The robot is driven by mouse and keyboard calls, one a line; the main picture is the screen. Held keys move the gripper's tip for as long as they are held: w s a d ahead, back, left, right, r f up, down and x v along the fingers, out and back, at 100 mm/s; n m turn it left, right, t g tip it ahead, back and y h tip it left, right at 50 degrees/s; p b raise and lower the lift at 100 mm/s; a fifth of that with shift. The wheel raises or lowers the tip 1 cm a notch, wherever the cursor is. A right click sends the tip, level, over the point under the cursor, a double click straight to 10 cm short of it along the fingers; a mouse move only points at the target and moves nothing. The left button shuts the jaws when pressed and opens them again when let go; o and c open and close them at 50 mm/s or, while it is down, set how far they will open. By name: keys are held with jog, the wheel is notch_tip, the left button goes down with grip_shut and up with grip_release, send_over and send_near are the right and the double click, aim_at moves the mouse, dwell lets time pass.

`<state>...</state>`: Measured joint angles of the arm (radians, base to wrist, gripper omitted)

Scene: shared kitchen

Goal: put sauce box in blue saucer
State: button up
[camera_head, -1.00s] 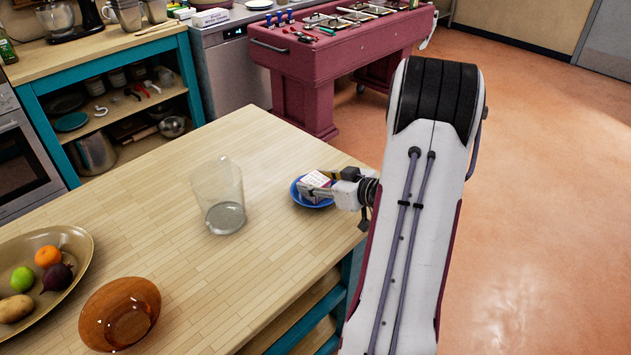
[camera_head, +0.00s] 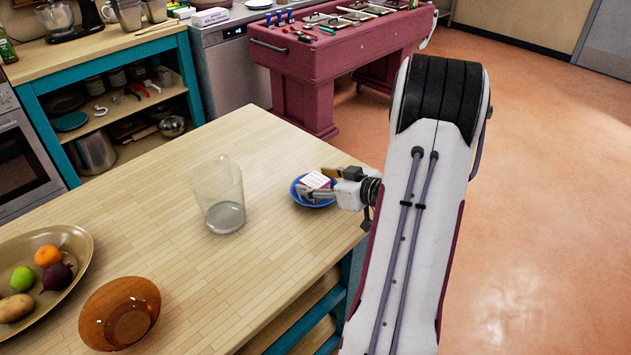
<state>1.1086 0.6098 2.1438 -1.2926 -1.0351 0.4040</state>
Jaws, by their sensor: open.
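The sauce box (camera_head: 316,180), small and white with reddish marks, sits within the blue saucer (camera_head: 297,196) near the table's right edge. My gripper (camera_head: 315,181) reaches in from the right, with its fingers open on either side of the box. The fingers hide part of the box and of the saucer's right side. I cannot tell whether a finger still touches the box.
A clear glass pitcher (camera_head: 218,195) stands left of the saucer. An amber bowl (camera_head: 120,313) and an oval platter (camera_head: 75,240) with fruit and vegetables are at the lower left. The wooden tabletop (camera_head: 270,150) behind the saucer is clear.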

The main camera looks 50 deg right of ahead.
jog(key=v, duration=1.1)
jog(key=shift+s, duration=0.15)
jog(key=shift+r, duration=0.1)
dwell(0.5)
jog(key=w+r+g+h, duration=0.2)
jog(key=w+r+h, duration=0.2)
jog(key=w+r, duration=0.25)
jog(key=a+r+m+g+h, duration=0.1)
jog(key=a+r+g+h, duration=0.1)
jog(key=a+r, duration=0.5)
jog(key=s+a+g+y, duration=0.1)
jog(key=s+a, duration=0.4)
jog(key=a, duration=0.5)
jog(key=s+a+f+g+y, duration=0.1)
jog(key=s+a+y, duration=0.2)
jog(key=s+a, duration=0.3)
jog(key=s+a+f+n+g+y, duration=0.1)
jog(key=s+a, duration=0.5)
jog(key=a, duration=0.8)
jog(key=shift+a+f+g+y, duration=0.15)
jog(key=shift+a+g+y, duration=0.15)
jog(key=shift+g+y, duration=0.2)
